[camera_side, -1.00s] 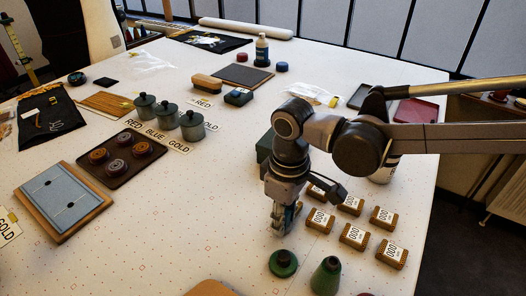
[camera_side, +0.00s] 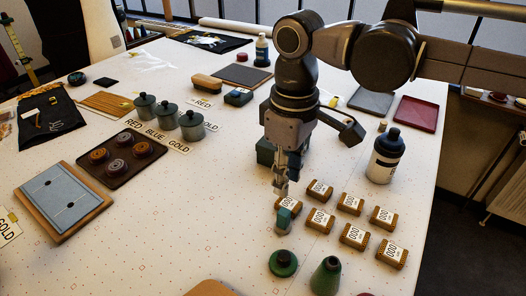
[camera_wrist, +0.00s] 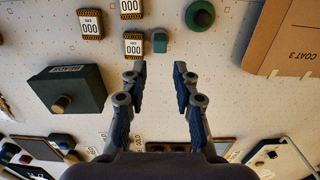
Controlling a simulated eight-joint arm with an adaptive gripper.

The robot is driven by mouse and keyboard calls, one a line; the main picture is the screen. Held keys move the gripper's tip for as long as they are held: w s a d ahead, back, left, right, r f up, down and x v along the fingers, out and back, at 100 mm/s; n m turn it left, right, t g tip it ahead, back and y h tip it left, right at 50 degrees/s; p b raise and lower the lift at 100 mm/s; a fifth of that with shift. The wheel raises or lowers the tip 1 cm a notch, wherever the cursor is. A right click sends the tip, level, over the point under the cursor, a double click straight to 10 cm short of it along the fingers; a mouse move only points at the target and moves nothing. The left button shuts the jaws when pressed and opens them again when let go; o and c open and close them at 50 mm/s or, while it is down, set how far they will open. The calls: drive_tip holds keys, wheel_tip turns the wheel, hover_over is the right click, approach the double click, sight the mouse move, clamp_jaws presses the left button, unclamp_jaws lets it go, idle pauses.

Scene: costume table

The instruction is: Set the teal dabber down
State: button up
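The teal dabber (camera_side: 284,220) stands on the white table, just in front of the nearest-left wood block labelled 000. It also shows in the wrist view (camera_wrist: 160,43), ahead of the fingertips and apart from them. My gripper (camera_side: 281,186) is above the dabber and clear of it. In the wrist view my gripper (camera_wrist: 160,66) has its two fingers spread with nothing between them.
Several 000 blocks (camera_side: 353,234) stand right of the dabber. A dark green box (camera_wrist: 66,91) lies behind my gripper.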

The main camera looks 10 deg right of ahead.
drive_tip(key=s+d+m+t, duration=0.1)
drive_tip(key=d+m+t, duration=0.1)
drive_tip(key=d, duration=1.1)
drive_tip(key=s+d+f+m+t+y, duration=0.1)
drive_tip(key=d+m, duration=0.3)
drive_tip(key=d, duration=1)
drive_tip(key=shift+s+d+f+t, duration=0.15)
drive_tip(key=shift+s+d+t, duration=0.15)
drive_tip(key=shift+s+t, duration=0.45)
drive_tip(key=shift+o, duration=0.9)
drive_tip(key=s+d+f+m+t+h, duration=0.1)
drive_tip(key=s+d+f+m+t, duration=0.1)
drive_tip(key=d, duration=0.5)
wheel_tip(320, 180, down, 3)
drive_tip(key=shift+s+d+f+m, duration=0.1)
drive_tip(key=shift+s+d+m, duration=0.3)
drive_tip(key=shift+s, duration=0.75)
drive_tip(key=shift+o, duration=1)
drive_tip(key=shift+s+t, duration=0.1)
drive_tip(key=shift+t, duration=0.25)
drive_tip(key=shift+a, duration=0.1)
